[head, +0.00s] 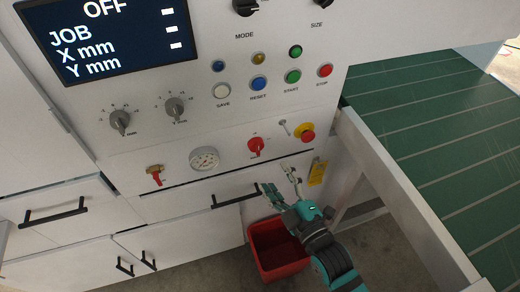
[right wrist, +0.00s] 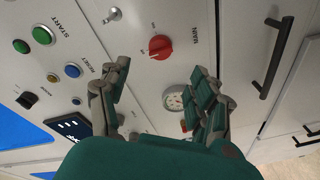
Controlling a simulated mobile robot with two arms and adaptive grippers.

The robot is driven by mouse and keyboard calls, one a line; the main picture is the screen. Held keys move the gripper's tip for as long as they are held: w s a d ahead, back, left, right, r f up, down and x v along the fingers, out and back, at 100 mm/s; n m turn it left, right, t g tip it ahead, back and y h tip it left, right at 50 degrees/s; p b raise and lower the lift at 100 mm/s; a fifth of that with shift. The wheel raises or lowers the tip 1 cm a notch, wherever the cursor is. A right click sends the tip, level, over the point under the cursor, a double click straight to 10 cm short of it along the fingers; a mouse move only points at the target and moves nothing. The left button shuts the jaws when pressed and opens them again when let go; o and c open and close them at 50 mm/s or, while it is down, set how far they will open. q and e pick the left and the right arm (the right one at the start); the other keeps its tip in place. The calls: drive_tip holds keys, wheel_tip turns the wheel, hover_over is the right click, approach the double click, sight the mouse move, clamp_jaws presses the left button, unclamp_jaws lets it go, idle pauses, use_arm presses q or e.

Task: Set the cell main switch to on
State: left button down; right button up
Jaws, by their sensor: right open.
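The main switch (head: 256,147) is a red rotary knob on the white panel, between the round gauge and the emergency stop. It also shows in the right wrist view (right wrist: 160,47), with the label MAIN beside it; its small position marks are too small to read surely. My right gripper (head: 277,180) is open and empty, below the switch in the head view and apart from it. In the right wrist view its fingers (right wrist: 160,68) are spread, with the knob beyond the gap between their tips. The display (head: 105,38) reads OFF. My left gripper is not in view.
A red-and-yellow emergency stop (head: 307,135) and a small toggle (head: 284,128) sit right of the switch. A gauge (head: 204,158) and red valve handle (head: 155,174) sit left. Drawer handles (head: 236,197), a red bin (head: 277,250) and the green conveyor's white side rail (head: 400,205) are nearby.

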sight(259, 151)
drive_tip(key=x, duration=1)
drive_tip(key=shift+a+p, duration=0.1)
drive_tip(key=shift+p, duration=0.2)
drive_tip(key=c, duration=1.2)
